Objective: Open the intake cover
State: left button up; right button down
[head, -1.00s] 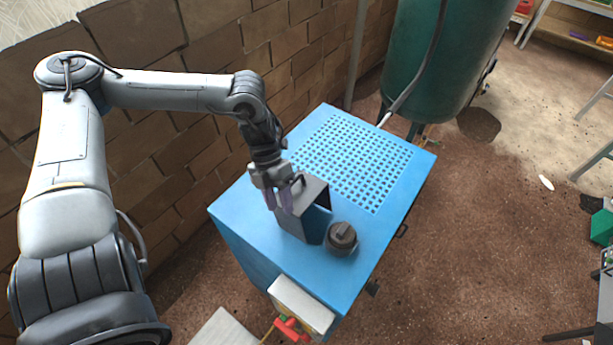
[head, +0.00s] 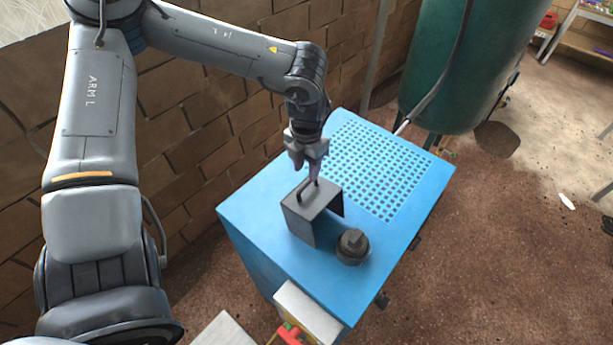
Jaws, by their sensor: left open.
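The intake cover (head: 322,203) is a dark grey, box-like hood on top of a blue cabinet (head: 262,197). A thin black handle (head: 298,196) stands up from its top plate. Its left side wall faces me, and a dark gap shows at its right side. Nothing shows between the fingers. My right gripper is not in view.
A dark round knob or cap (head: 352,247) sits close to the right of the cover. A perforated grille (head: 375,170) fills the cabinet's far top. A green tank (head: 440,75) stands behind, and a brick wall (head: 215,120) runs along the left.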

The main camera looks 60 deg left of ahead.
aim_at(306, 182)
pick_arm(q)
jog(key=shift+f, duration=2.45)
grip_shut()
